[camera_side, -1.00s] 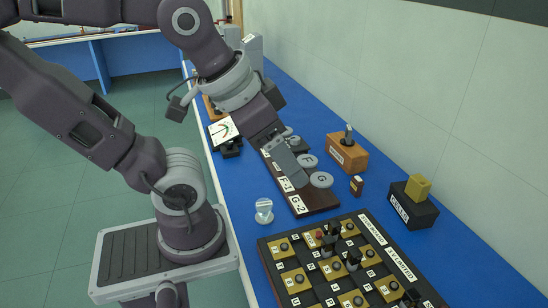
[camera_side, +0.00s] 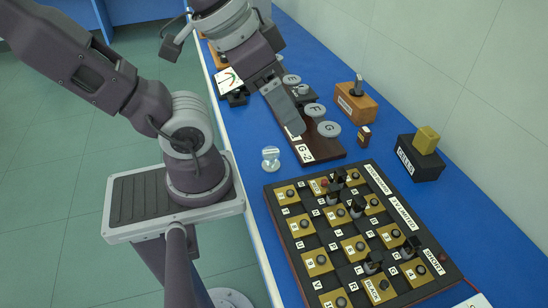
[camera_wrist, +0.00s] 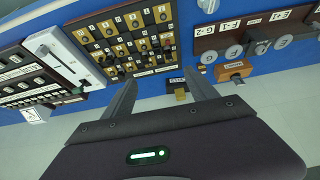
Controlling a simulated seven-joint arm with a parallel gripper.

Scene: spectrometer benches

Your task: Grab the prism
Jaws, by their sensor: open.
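A small clear, glass-like piece (camera_side: 271,158) stands on the blue bench near its front edge in the side view. It may be the prism, but its shape is too small to tell for sure. My gripper (camera_side: 298,131) is over the dark brown board (camera_side: 325,148) with the G-2 label, to the right of and above the clear piece, apart from it. In the wrist view my gripper (camera_wrist: 162,88) shows two fingers spread with nothing between them.
A dark-framed board of brass pads (camera_side: 280,225) with several upright plugs lies in front. Round weights (camera_side: 329,129) sit on the brown board. A wooden box (camera_side: 356,105), a small brown block (camera_side: 364,134) and the black CELLS box (camera_side: 420,162) stand toward the wall.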

